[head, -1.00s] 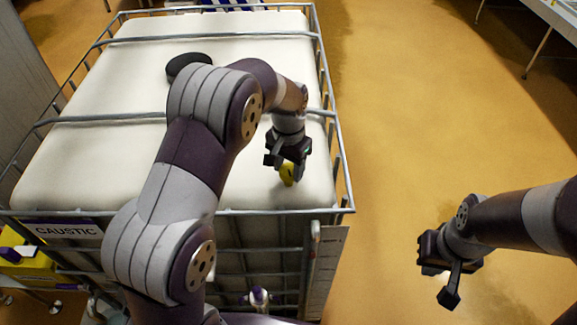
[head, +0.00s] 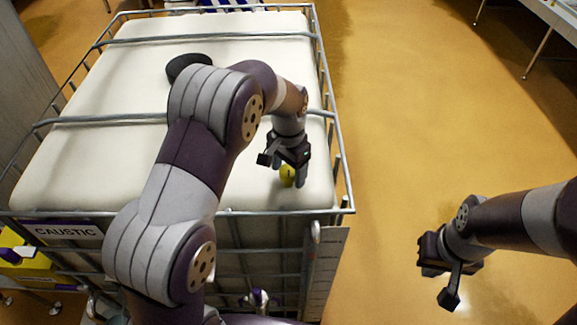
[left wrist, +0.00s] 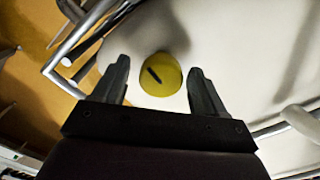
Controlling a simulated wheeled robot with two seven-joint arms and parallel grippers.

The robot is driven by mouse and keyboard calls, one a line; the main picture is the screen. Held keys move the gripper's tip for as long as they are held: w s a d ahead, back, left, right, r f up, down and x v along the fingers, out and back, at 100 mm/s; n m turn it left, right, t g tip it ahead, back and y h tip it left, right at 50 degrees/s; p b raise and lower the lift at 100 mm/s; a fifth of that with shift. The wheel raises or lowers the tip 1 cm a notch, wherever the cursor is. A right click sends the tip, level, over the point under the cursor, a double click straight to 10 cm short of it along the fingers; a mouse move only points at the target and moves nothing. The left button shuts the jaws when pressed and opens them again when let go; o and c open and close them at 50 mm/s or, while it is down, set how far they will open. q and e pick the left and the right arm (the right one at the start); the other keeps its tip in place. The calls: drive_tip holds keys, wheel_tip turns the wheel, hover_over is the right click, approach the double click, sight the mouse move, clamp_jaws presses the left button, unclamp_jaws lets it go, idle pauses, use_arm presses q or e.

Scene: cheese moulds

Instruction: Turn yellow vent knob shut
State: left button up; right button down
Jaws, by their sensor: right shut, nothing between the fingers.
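The yellow vent knob (head: 287,175) sits on top of the white caged tank (head: 120,165), near its front right corner. In the left wrist view the knob (left wrist: 160,74) is round with a dark line mark that slants. My left gripper (head: 288,178) points down at the knob; its open fingers (left wrist: 158,88) stand on either side with gaps between finger and knob. My right gripper (head: 447,285) is shut and empty, over the floor to the right of the tank.
A metal cage (head: 335,165) with rails surrounds the tank. A black round lid (head: 188,66) lies farther back on its top. A "CAUSTIC" sign (head: 66,232) hangs at the front left. The yellow-brown floor (head: 420,120) at the right is clear.

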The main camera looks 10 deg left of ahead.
sight(289, 169)
use_arm(q)
drive_tip(key=shift+w+r, duration=0.1)
drive_tip(key=shift+w, duration=0.05)
drive_tip(key=shift+r, duration=0.15)
wheel_tip(289, 169, up, 4)
drive_tip(key=shift+f, duration=0.1)
wheel_tip(289, 169, up, 8)
drive_tip(key=p, duration=0.7)
drive_tip(key=shift+r, duration=0.25)
